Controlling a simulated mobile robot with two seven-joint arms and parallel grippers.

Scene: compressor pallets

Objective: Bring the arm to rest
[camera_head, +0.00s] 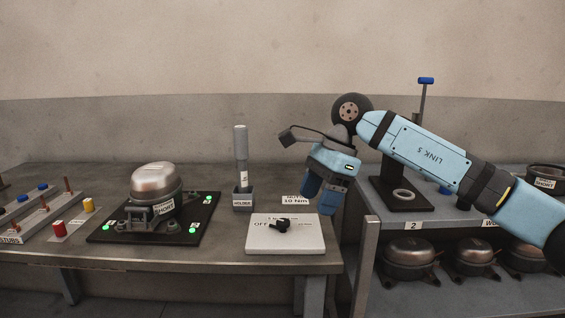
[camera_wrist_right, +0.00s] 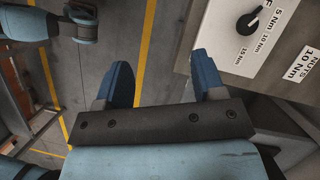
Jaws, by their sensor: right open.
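My right gripper (camera_head: 318,203) hangs at the end of the blue arm that comes in from the right. Its blue fingers point down, just above and to the right of the white dial plate, near the gap between bench and shelf. In the right wrist view the gripper (camera_wrist_right: 163,60) has its two blue fingers wide apart with nothing between them. Floor and the bench edge lie beyond the fingers. My left gripper does not show in the head view.
The white dial plate (camera_head: 262,240) with a black knob lies on the bench (camera_head: 230,263). A grey holder (camera_head: 242,200) holds an upright tool. A compressor (camera_head: 155,184) sits on a black plate (camera_head: 100,225) with green lights. At right, a shelf (camera_head: 440,217) carries several compressors below.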

